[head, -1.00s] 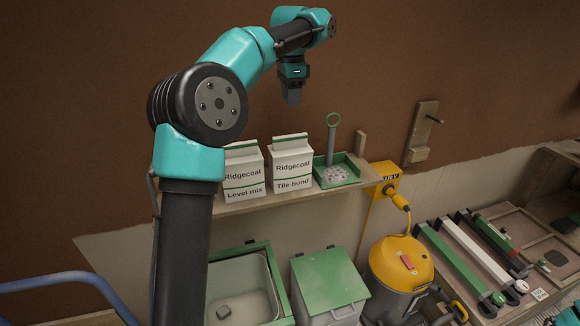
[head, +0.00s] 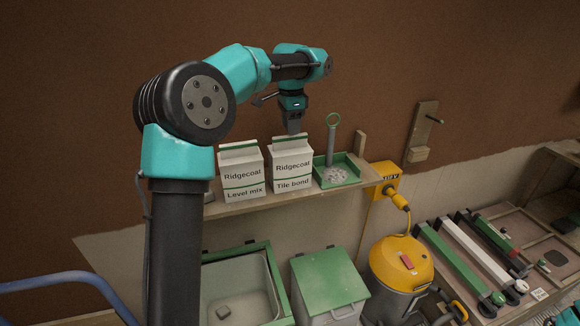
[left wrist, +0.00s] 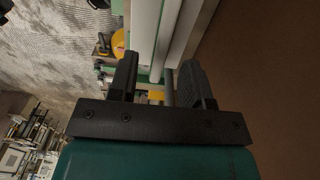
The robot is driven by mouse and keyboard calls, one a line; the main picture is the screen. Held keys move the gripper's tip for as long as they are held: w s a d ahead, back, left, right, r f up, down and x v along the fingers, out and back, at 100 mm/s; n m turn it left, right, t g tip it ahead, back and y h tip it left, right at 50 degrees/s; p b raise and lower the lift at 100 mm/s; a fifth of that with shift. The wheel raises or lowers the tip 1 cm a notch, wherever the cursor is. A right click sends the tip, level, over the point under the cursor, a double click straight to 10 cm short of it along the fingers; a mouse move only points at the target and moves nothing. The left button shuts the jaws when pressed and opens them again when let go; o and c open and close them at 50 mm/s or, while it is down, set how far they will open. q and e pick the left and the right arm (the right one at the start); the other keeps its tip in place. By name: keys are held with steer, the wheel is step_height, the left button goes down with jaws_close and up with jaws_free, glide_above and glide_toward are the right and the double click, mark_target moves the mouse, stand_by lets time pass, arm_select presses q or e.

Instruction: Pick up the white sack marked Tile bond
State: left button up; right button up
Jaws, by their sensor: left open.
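The white Tile bond sack (head: 291,173) stands upright on the wall shelf, with green bands and a folded top. My left gripper (head: 294,129) points down right at the top of this sack, and its fingertips overlap the top edge in the head view. In the left wrist view, the left gripper (left wrist: 165,75) is open, with a white surface with a green band, likely the sack (left wrist: 146,30), showing beyond and between its fingers. I cannot tell whether the fingers touch it.
The similar white Level mix sack (head: 241,175) stands close on the left. A green tray (head: 350,181) with an upright handled tool (head: 332,140) is close on the right. The brown wall is behind the shelf (head: 262,204). Bins and a yellow vacuum (head: 402,262) stand below.

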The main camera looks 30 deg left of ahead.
mark_target(290, 138)
arm_select(q)
step_height(290, 138, down, 5)
steer(key=shift+a+r, duration=0.1)
steer(key=shift+a, duration=0.05)
stand_by(0.5)
jaws_close()
stand_by(1.3)
